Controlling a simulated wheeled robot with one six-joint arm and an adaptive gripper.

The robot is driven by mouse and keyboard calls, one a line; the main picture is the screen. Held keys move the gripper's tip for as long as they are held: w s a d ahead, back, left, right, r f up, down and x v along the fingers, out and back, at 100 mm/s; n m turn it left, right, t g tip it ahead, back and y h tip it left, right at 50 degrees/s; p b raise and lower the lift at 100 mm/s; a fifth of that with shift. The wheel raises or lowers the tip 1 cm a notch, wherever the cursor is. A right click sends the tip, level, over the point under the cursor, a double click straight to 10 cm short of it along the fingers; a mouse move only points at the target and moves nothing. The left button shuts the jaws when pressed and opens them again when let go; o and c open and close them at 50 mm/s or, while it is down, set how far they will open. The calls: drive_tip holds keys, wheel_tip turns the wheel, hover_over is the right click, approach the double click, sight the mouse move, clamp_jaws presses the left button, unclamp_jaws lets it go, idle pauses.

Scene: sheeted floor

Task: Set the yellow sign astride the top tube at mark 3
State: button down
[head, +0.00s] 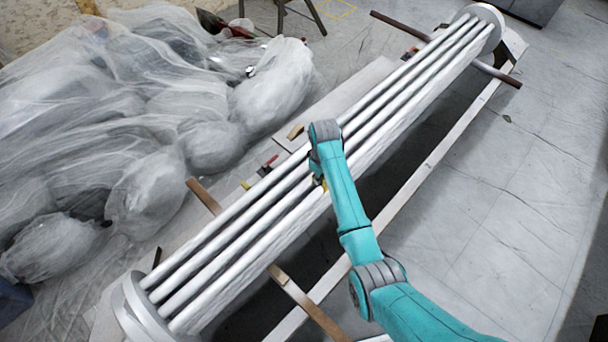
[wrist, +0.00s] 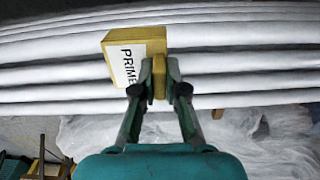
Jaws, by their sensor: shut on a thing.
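The yellow sign (wrist: 155,38) is a boxy piece with a white label reading "PRIME" in the wrist view. My gripper (wrist: 159,70) is shut on its narrow yellow tab. The sign is in front of the white tubes in that view; I cannot tell whether it touches one or sits astride it. In the head view my gripper (head: 318,168) is over the middle of the tube bundle (head: 240,238), and only a small yellow bit of the sign (head: 323,184) shows beneath my wrist. I cannot make out mark 3 on the tubes.
Round end plates (head: 487,17) hold the tubes, which rest over wooden crossbars (head: 308,303). Sheeted heaps (head: 150,190) lie to the left. A wooden block (head: 295,131) and small red and yellow items (head: 267,165) lie beside the bundle. The floor at right (head: 500,210) is clear.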

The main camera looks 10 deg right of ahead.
sight(316, 194)
drive_tip(key=shift+w+a+r, duration=0.3)
drive_tip(key=shift+a+r, duration=0.1)
drive_tip(key=shift+a, duration=0.1)
drive_tip(key=shift+a, duration=0.1)
drive_tip(key=shift+f, duration=4.55)
drive_tip(key=c, duration=1.1)
unclamp_jaws()
drive_tip(key=shift+f, duration=0.1)
drive_tip(key=shift+c, duration=0.2)
